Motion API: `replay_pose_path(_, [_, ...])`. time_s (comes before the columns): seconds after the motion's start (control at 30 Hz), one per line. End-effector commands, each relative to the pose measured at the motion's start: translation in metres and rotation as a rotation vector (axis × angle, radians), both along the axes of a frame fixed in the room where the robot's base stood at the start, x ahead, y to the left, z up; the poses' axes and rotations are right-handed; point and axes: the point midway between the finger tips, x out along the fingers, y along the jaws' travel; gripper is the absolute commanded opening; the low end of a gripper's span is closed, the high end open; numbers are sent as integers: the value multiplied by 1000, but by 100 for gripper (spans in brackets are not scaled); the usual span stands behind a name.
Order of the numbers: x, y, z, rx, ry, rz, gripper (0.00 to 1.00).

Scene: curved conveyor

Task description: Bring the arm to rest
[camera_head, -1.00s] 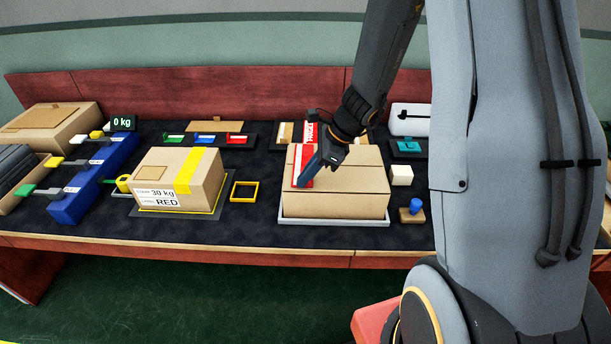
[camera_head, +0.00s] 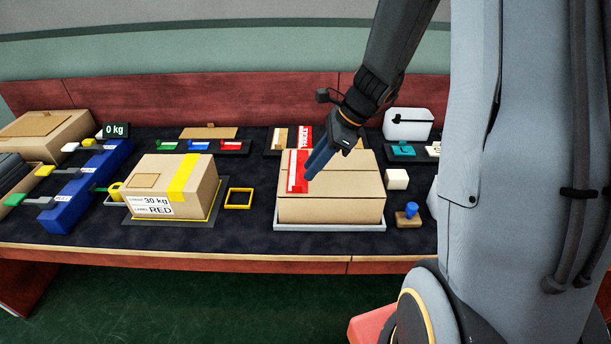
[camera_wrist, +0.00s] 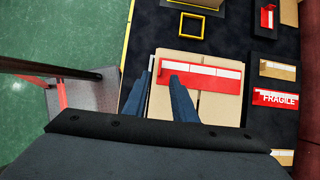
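My gripper (camera_head: 309,170) is over the top of a cardboard box (camera_head: 335,207), with its blue fingers pointing down and left. In the wrist view its two fingers (camera_wrist: 161,75) stand apart with nothing between them but the view of the box below. A red and white label (camera_head: 298,172) lies on the box top, just left of the fingers; it also shows in the wrist view (camera_wrist: 205,77). I cannot tell how large the gap between fingertips and box is. My arm comes down from the upper right.
The box sits on a pale tray (camera_head: 290,225). A taped 30 kg RED box (camera_head: 150,188) stands to the left, with a yellow frame (camera_head: 239,198) between. A blue stamp (camera_head: 410,212), a white cube (camera_head: 397,179) and label holders (camera_head: 200,147) lie around. A blue rack (camera_head: 85,190) is far left.

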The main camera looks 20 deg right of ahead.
Motion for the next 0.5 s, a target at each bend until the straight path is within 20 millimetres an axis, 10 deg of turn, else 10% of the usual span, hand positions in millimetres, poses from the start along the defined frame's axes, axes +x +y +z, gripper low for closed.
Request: replay_pose_path(0.5, [-3,-6,11,-1,1,0,25])
